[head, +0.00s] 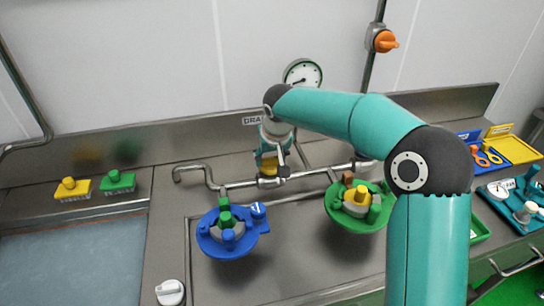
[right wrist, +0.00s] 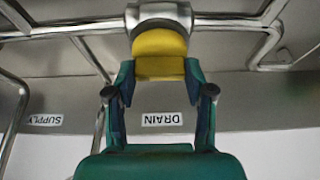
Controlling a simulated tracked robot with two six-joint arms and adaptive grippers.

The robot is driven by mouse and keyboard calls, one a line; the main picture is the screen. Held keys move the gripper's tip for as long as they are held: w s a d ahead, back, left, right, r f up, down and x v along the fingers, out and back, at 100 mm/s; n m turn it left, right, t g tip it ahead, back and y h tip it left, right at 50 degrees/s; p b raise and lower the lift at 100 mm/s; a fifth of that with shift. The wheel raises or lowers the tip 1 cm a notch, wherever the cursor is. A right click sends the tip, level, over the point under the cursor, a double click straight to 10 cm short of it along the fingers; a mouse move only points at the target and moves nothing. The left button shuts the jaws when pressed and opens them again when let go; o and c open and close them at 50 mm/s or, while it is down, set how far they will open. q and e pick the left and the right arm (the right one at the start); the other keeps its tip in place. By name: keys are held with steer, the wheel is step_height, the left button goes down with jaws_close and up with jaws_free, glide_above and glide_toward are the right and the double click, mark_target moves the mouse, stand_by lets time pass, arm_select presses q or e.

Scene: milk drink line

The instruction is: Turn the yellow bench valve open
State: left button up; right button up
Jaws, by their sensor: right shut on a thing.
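The yellow bench valve handle (head: 268,168) sits on the steel pipe at the back of the bench, below the drain label. In the right wrist view the yellow handle (right wrist: 159,52) shows close up, under the round steel valve body (right wrist: 159,15). My right gripper (head: 273,158) reaches down to it from above. In the right wrist view its two teal fingers (right wrist: 160,75) stand on either side of the handle, shut on it. The fingers partly hide the handle in the head view. My left gripper is not in view.
A blue round tray (head: 217,247) and a green one (head: 355,222) stand in front of the pipe. A gauge (head: 302,73) and an orange wall knob (head: 385,41) are behind. Yellow (head: 72,188) and green brushes (head: 117,181) lie left, beside the sink. A white knob (head: 170,292) is at the front.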

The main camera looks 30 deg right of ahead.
steer(key=o, duration=1.2)
steer(key=shift+c, duration=0.2)
steer(key=shift+r, duration=0.1)
steer(key=v, duration=1.1)
steer(key=shift+s+r, duration=0.25)
steer(key=shift+r, duration=0.05)
steer(key=shift+s+a+f, duration=0.1)
